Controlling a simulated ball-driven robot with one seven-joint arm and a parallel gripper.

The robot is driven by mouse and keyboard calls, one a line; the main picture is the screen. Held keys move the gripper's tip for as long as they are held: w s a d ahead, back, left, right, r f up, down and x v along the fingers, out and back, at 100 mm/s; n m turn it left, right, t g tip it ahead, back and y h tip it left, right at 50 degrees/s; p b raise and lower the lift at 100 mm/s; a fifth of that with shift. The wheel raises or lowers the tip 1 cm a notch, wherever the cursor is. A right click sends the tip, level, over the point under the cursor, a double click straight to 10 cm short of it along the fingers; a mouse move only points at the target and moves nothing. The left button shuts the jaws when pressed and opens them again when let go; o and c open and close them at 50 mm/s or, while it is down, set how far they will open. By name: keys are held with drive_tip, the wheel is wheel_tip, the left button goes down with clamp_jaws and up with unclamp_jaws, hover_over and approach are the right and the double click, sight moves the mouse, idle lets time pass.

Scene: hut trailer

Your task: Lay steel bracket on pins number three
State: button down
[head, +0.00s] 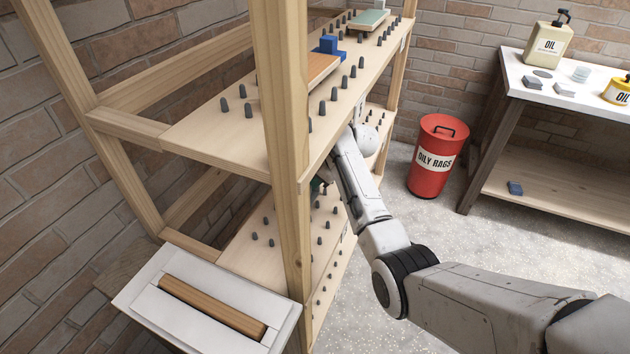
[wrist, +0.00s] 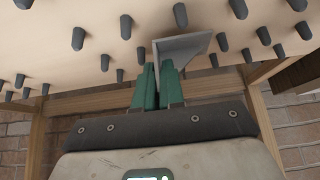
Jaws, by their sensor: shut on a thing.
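My gripper (wrist: 158,82) shows in the wrist view with its green fingers closed on the steel bracket (wrist: 187,46), a grey bent plate. The bracket is among the dark pins (wrist: 221,42) of a light wooden shelf board (wrist: 150,15); I cannot tell whether it touches them or the board. In the head view my arm reaches into the rack below the upper shelf (head: 225,135). Only a bit of green finger (head: 316,185) shows beside the front post, and the bracket is hidden. A lower shelf (head: 262,250) also bears pins. I cannot read any shelf number.
The rack's front post (head: 282,150) stands close to my arm. The upper shelf carries an orange-brown board (head: 312,72), a blue block (head: 328,45) and a green plate (head: 368,19). A red oily-rags bin (head: 430,165) and a white-topped table (head: 560,95) stand right, with open floor between.

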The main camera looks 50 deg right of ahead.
drive_tip(key=shift+f, duration=0.1)
drive_tip(key=c, duration=1.2)
unclamp_jaws()
drive_tip(key=shift+c, duration=0.2)
